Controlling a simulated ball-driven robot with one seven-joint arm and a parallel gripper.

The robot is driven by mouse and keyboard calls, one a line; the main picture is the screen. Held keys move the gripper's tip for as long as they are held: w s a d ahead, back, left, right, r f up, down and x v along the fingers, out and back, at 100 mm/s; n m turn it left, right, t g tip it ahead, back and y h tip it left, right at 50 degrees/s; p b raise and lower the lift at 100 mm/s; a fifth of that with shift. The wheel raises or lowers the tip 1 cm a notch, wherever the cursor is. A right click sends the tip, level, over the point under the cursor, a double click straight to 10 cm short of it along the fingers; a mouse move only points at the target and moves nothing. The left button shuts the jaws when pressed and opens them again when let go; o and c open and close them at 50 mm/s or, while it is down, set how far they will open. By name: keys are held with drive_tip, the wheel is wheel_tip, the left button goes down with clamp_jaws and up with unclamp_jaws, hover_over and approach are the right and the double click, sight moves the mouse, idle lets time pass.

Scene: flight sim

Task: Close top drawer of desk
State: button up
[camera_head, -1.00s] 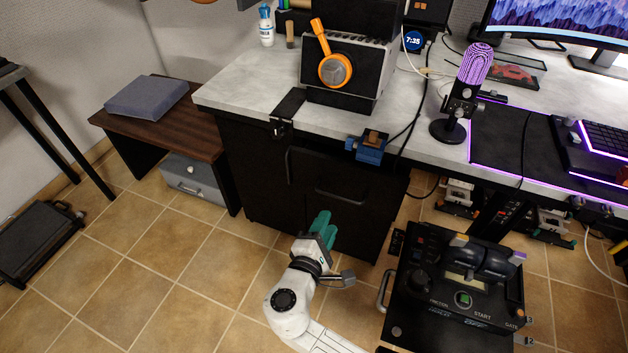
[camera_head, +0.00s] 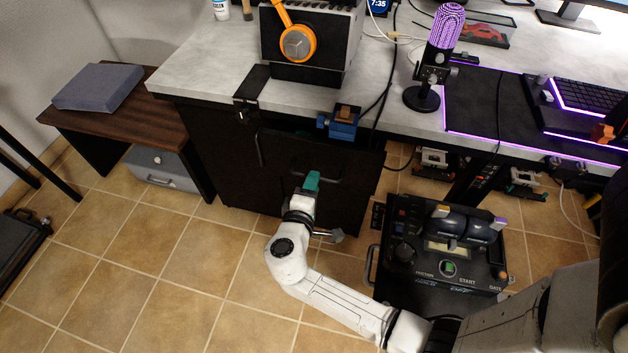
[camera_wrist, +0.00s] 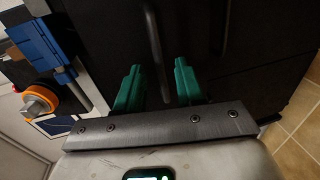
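The black desk drawer (camera_head: 345,168) is under the grey desktop, its front standing out from the cabinet with a dark gap behind its top edge. Its dark handle bar is partly hidden behind my gripper in the head view. My gripper (camera_head: 311,181) has green fingertips and is in front of the drawer front. In the wrist view my gripper (camera_wrist: 158,85) has its two green fingers apart with nothing held between them. A dark handle bar (camera_wrist: 154,45) shows beyond the fingers against the black front. I cannot tell whether the fingertips touch the front.
A blue clamp (camera_head: 341,124) is fixed at the desk edge above the drawer. A black control box (camera_head: 440,250) stands right of my arm. A brown bench (camera_head: 95,122) with a grey drawer unit is at left. Tiled floor (camera_head: 170,265) is free at lower left.

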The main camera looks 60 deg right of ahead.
drive_tip(key=shift+x, duration=1.15)
drive_tip(key=shift+c, duration=0.4)
clamp_jaws()
